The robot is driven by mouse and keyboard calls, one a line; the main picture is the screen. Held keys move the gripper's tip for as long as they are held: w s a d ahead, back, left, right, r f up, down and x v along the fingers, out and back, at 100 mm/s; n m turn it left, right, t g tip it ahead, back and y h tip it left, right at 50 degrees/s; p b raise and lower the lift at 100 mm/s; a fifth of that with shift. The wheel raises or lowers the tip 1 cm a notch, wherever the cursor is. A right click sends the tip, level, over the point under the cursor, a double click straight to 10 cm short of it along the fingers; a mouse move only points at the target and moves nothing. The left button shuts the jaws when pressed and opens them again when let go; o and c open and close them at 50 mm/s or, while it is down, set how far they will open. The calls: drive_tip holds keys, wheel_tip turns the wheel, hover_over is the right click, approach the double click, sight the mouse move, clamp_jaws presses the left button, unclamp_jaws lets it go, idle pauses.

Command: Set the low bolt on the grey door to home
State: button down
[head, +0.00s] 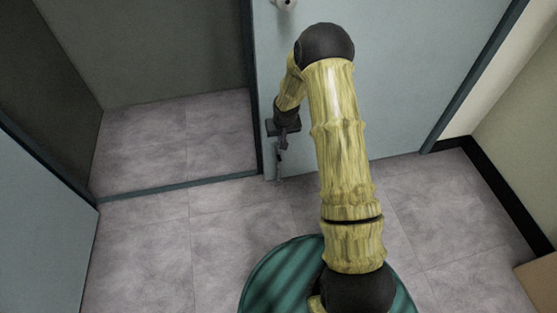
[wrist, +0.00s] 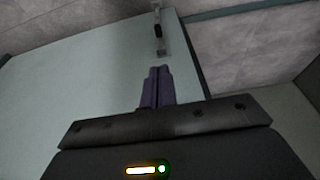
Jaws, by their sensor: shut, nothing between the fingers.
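The grey door (head: 400,85) stands at the right of an opening in the head view; it also fills the left of the wrist view (wrist: 75,95). The low bolt (wrist: 163,45) is a small pale metal fitting with a dark knob, near the door's bottom corner. In the head view it is too small to make out clearly beside my fingers. My gripper (head: 279,158) is low by the door's left edge. In the wrist view its purple fingers (wrist: 159,72) are together and empty, pointing at the bolt, with a small gap showing between fingertips and bolt.
A round door knob (head: 286,3) sits higher on the same door. A dark opening with a tiled floor (head: 150,140) lies to its left, and another pale panel (head: 35,230) at far left. A brown box (head: 541,285) is at the lower right. Tiled floor in front is clear.

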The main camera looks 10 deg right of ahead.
drive_tip(key=x, duration=0.3)
drive_tip(key=b, duration=0.7)
approach(278, 158)
drive_tip(key=x, duration=0.5)
drive_tip(key=shift+w+f, duration=0.2)
drive_tip(key=shift+w, duration=0.1)
drive_tip(key=shift+d+f+b, duration=0.15)
drive_tip(key=shift+f+b, duration=0.15)
drive_tip(key=shift+f, duration=0.25)
